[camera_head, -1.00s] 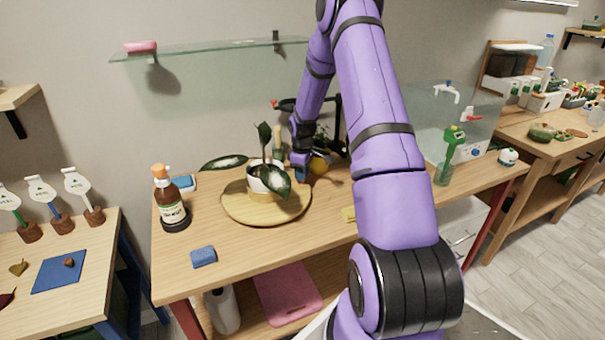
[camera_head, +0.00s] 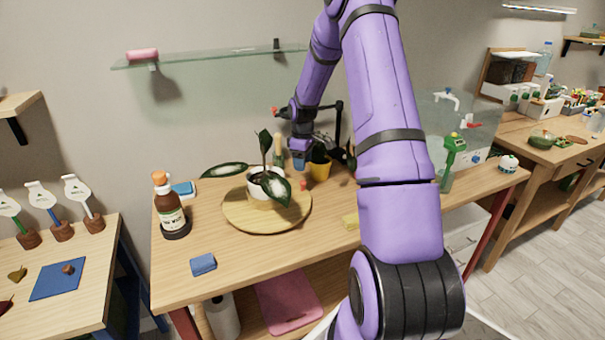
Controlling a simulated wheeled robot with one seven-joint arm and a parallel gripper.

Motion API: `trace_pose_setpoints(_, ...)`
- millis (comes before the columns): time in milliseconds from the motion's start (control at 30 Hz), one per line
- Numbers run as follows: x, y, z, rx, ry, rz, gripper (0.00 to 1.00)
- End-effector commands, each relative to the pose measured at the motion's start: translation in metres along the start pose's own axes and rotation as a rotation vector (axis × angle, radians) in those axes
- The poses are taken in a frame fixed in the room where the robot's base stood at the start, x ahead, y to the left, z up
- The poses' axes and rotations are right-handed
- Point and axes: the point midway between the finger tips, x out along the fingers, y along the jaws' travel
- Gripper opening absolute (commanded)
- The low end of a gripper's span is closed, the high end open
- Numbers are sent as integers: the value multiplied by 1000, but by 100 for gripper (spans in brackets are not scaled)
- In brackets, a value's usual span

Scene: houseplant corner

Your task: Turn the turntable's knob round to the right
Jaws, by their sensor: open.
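The round wooden turntable (camera_head: 243,222) lies on the bench. A small red knob (camera_head: 303,185) stands at its right, far rim. A white pot (camera_head: 257,189) with a dark-leaved plant (camera_head: 277,188) stands on the turntable. My gripper (camera_head: 300,165) points down behind and above the knob, apart from it. Its blue fingertips are small in view and the gap between them is hard to see; nothing shows held in them.
A yellow pot (camera_head: 320,171) stands just right of my gripper. The front middle of the bench is clear.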

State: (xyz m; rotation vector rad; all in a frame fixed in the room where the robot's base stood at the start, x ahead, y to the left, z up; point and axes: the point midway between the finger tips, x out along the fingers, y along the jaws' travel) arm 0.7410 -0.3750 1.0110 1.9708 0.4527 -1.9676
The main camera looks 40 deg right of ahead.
Motion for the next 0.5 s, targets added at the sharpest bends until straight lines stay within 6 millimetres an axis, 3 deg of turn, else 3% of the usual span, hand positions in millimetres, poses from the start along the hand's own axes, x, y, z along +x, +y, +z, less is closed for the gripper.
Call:
trace_pose_setpoints(200,-27,0,-1,-2,1,2,50)
trace_pose_setpoints(500,-33,0,0,-2,0,0,50)
